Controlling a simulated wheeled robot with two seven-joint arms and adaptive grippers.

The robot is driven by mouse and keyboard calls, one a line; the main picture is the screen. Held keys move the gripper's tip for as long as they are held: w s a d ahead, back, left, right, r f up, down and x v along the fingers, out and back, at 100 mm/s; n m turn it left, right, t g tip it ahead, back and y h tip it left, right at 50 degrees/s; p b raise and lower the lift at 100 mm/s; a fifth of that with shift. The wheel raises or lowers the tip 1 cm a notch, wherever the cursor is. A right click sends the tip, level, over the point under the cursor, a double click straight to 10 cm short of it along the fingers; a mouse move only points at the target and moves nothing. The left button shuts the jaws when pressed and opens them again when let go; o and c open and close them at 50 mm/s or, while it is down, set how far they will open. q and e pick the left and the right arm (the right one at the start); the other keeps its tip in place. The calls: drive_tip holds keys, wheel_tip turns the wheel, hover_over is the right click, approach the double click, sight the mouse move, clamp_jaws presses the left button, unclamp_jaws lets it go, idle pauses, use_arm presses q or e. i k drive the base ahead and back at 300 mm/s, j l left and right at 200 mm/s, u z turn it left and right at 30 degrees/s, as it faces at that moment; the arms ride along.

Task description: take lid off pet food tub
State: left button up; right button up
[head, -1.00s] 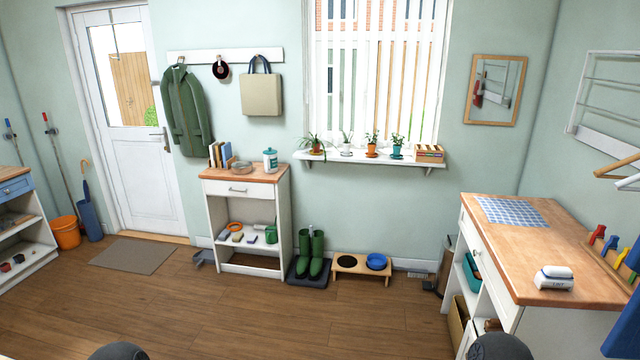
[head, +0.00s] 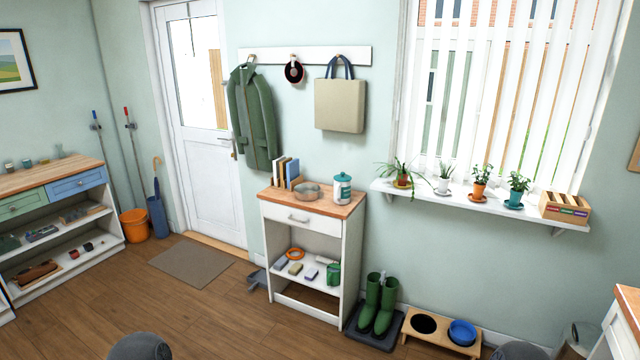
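A white tub with a teal lid and a teal label (head: 342,188) stands upright on the wooden top of a small white cabinet (head: 299,218) against the back wall. It is likely the pet food tub, and its lid sits on it. A grey metal bowl (head: 307,191) stands to its left. Neither of my grippers shows in the head view. Only two dark rounded parts, which look like mine, show at the bottom edge.
Books (head: 287,173) stand at the back left of the cabinet top. Green boots (head: 378,303) on a tray and a pet bowl stand (head: 442,332) are on the floor right of the cabinet. The wooden floor (head: 215,310) in front is clear. A doormat (head: 191,261) lies by the door.

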sight(341, 177)
drive_tip(key=i+j+u, duration=0.1)
drive_tip(key=i+u, duration=0.35)
drive_tip(key=i, duration=1.85)
